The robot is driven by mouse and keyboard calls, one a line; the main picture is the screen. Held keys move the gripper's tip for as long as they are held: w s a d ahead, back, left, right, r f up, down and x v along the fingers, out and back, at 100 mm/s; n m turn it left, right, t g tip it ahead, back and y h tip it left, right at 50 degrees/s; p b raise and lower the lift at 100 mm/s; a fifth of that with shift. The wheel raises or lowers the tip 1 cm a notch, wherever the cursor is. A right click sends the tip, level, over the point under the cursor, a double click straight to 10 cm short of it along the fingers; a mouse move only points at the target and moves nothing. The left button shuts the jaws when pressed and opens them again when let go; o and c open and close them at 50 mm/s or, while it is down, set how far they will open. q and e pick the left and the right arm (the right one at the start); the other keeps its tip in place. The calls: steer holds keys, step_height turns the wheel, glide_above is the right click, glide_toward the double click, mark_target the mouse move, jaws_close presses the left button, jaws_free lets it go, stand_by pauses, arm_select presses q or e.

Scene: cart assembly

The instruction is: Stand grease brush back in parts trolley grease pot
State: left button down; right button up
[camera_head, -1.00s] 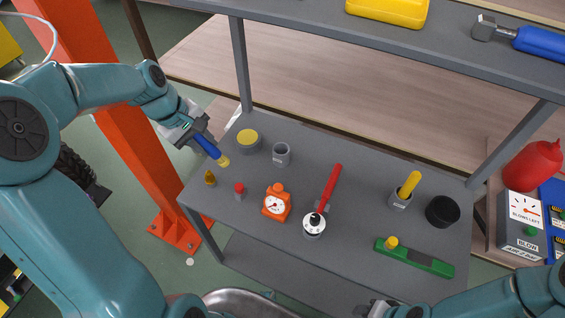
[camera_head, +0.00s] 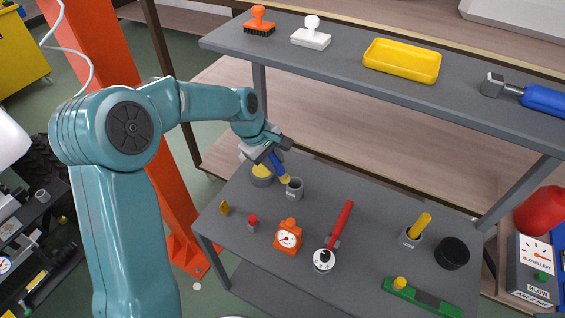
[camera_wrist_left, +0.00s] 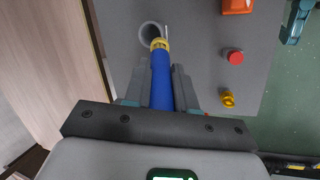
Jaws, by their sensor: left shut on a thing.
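My left gripper (camera_head: 274,158) is shut on the grease brush (camera_head: 277,168), which has a blue handle and a yellow end. The brush is tilted, yellow end down. That end appears at the near-left rim of the grey grease pot (camera_head: 295,190), an open cup on the trolley shelf. In the left wrist view the brush (camera_wrist_left: 162,80) lies between the gripper's fingers (camera_wrist_left: 163,72), and its yellow end overlaps the rim of the pot (camera_wrist_left: 148,32). I cannot tell whether it touches the pot. My right gripper is not in view.
A yellow-topped tin (camera_head: 262,172) stands just left of the pot. An orange gauge (camera_head: 288,237), a red-capped part (camera_head: 253,222) and a brass part (camera_head: 225,208) stand nearer. The upper shelf (camera_head: 340,62) overhangs behind.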

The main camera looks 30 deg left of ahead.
mark_target(282, 167)
arm_select(q)
steer(key=shift+w+d, duration=0.6)
steer(key=shift+w, duration=0.1)
steer(key=shift+a+p+x, duration=0.2)
steer(key=shift+p+x, duration=0.25)
steer(key=shift+x, duration=1.4)
steer(key=shift+s, duration=0.2)
steer(key=shift+d+f, duration=0.1)
steer(key=shift+f, duration=0.15)
steer(key=c, duration=0.9)
jaws_free()
steer(key=shift+r, duration=0.45)
steer(key=v, duration=1.1)
steer(key=shift+s+r, duration=0.2)
